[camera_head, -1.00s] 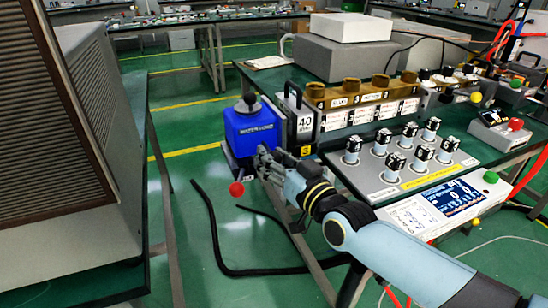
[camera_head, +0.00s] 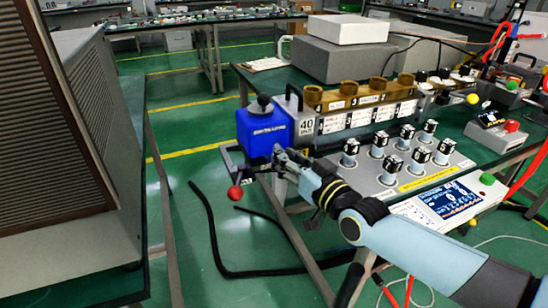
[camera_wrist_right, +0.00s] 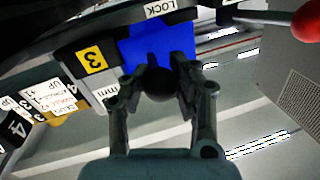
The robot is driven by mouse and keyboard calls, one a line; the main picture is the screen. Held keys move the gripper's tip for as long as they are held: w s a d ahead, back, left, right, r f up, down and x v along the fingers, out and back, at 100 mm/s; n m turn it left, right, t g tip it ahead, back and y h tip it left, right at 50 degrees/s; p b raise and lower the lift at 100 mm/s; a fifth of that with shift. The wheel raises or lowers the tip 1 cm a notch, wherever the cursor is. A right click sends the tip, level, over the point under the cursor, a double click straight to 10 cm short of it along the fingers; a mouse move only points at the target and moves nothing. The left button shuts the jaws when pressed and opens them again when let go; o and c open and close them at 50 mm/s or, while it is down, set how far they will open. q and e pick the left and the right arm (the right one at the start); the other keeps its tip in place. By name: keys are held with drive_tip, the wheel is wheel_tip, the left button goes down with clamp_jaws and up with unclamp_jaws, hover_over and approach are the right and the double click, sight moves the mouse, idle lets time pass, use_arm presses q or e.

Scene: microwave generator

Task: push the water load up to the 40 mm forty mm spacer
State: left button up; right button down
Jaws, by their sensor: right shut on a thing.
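The blue water load (camera_head: 262,130) stands upright at the left end of the row, with a black knob on top. The grey 40 mm spacer (camera_head: 307,128) with its black handle is directly to its right, partly hidden by the load; whether the two touch I cannot tell. My right gripper (camera_head: 282,156) is at the load's front face. In the right wrist view its fingers (camera_wrist_right: 160,88) are shut around a dark round knob (camera_wrist_right: 159,84) in front of the blue face (camera_wrist_right: 150,45). My left gripper is not in view.
A lever with a red ball (camera_head: 235,193) hangs below the load, by a LOCK label (camera_wrist_right: 168,8). Brown-topped blocks (camera_head: 345,98) continue the row to the right. Several knobbed units (camera_head: 390,170) stand on a panel in front.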

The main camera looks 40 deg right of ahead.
drive_tip(key=c, duration=1.5)
unclamp_jaws()
drive_tip(key=shift+s+f, duration=0.1)
drive_tip(key=shift+f, duration=0.05)
drive_tip(key=shift+c, duration=0.2)
drive_tip(key=o, duration=0.4)
drive_tip(key=shift+s+d, duration=0.2)
drive_tip(key=shift+o, duration=1)
drive_tip(key=shift+w, duration=0.1)
drive_tip(key=s, duration=1.2)
drive_tip(key=shift+a, duration=0.3)
